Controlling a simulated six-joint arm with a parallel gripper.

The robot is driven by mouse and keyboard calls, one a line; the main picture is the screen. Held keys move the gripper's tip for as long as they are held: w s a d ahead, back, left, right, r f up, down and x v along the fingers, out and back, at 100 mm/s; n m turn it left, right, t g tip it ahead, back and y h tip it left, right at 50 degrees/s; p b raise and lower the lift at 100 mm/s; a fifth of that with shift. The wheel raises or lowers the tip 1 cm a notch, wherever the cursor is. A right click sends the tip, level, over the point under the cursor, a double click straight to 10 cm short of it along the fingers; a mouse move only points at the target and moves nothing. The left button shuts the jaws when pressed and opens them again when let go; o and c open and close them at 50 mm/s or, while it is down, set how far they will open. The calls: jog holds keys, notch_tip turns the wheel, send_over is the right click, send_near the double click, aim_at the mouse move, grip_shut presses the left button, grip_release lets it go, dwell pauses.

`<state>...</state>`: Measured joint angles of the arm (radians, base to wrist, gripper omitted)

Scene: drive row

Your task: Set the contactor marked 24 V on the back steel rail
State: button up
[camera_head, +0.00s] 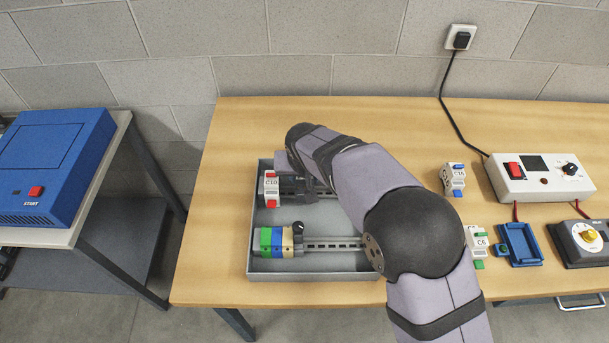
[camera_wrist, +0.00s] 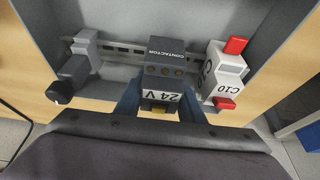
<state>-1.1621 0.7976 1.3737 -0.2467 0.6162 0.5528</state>
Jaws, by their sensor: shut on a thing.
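The contactor (camera_wrist: 163,73), a dark grey block marked CONTACTOR and 24 V, is between the blue fingers of my gripper (camera_wrist: 158,103) in the wrist view. My gripper is shut on it. The contactor is over the back steel rail (camera_wrist: 115,48), between a grey end clamp (camera_wrist: 80,60) with a dark knob and the white C10 breaker (camera_wrist: 225,75). I cannot tell whether it is seated on the rail. In the head view my arm hides the contactor and most of the back rail (camera_head: 328,195); the C10 breaker (camera_head: 271,188) shows at that rail's left end.
The grey tray (camera_head: 253,215) also holds a front rail (camera_head: 335,244) with green, blue and beige terminals (camera_head: 276,241) and a black-knobbed clamp (camera_head: 298,233). Right of my arm stand a C16-like module (camera_head: 453,178), a C6 breaker (camera_head: 478,242), a blue holder (camera_head: 520,244) and a white power box (camera_head: 540,180).

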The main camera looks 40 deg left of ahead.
jog(key=shift+f+b, duration=0.3)
jog(key=shift+f, duration=0.15)
jog(key=o, duration=1.4)
jog(key=shift+b+v, duration=1)
jog(key=shift+v, duration=2.75)
